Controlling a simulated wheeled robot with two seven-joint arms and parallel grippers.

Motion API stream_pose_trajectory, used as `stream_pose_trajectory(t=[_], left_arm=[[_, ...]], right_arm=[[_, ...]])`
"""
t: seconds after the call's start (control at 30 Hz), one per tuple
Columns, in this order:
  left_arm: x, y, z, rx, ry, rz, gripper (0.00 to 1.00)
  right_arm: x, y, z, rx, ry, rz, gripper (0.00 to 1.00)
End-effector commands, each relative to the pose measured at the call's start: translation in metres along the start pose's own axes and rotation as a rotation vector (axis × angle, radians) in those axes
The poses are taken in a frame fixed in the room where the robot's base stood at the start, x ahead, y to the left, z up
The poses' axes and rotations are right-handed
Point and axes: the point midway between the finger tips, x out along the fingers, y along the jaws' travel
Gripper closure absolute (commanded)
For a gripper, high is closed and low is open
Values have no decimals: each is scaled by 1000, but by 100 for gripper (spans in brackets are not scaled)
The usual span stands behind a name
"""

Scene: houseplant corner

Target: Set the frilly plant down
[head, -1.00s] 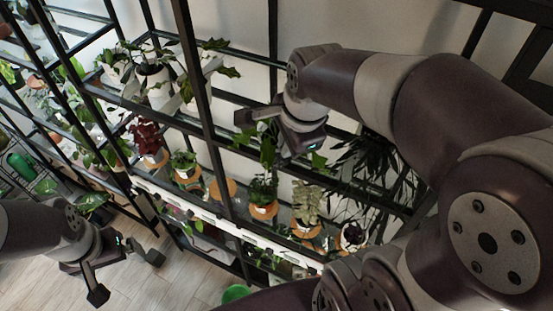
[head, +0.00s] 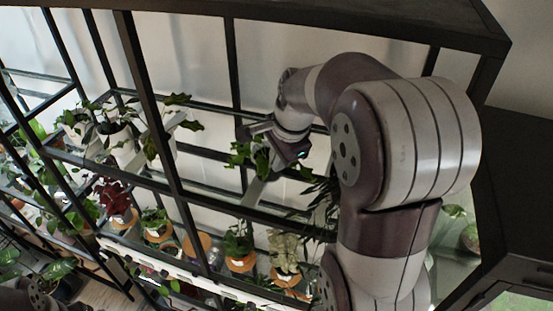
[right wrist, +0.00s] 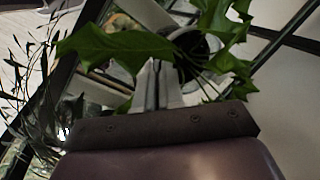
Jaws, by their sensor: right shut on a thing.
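My right gripper (head: 268,150) is in front of the upper glass shelf. It is shut on a plant with green, jagged, pointed leaves (head: 248,157), which I take for the frilly plant. In the right wrist view its leaves (right wrist: 118,46) spread in front of the jaws, and a pale rim with a dark middle shows behind them. My left gripper is out of view.
A black-framed shelf unit fills the scene. A white-potted plant (head: 120,143) stands at the upper left. Below are a dark red plant (head: 114,197), a plant in an orange pot (head: 239,250) and a pale-leaved plant (head: 284,250). A dark-leaved plant (head: 318,205) is near my right arm.

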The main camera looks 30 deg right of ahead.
Motion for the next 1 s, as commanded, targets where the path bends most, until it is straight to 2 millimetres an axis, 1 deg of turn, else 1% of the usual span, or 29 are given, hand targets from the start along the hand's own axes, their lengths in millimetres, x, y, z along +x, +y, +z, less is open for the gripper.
stream_pose_trajectory(t=[0.03, 0.47, 0.87, 0.9, 0.93, 0.97, 1.0], left_arm=[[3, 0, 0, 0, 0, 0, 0], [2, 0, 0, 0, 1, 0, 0], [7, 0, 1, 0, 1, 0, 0], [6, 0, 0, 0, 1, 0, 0], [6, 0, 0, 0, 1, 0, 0], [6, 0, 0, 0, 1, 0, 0], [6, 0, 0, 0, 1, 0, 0]], right_arm=[[3, 1, 0, 0, 0, -1, 100], [3, 1, 0, 0, 0, -1, 100], [8, 3, 0, 0, 0, -1, 100], [8, 2, 0, 0, 0, -1, 80], [8, 2, 0, 0, 0, -1, 70], [8, 3, 0, 0, 0, -1, 63], [8, 3, 0, 0, 0, -1, 63]])
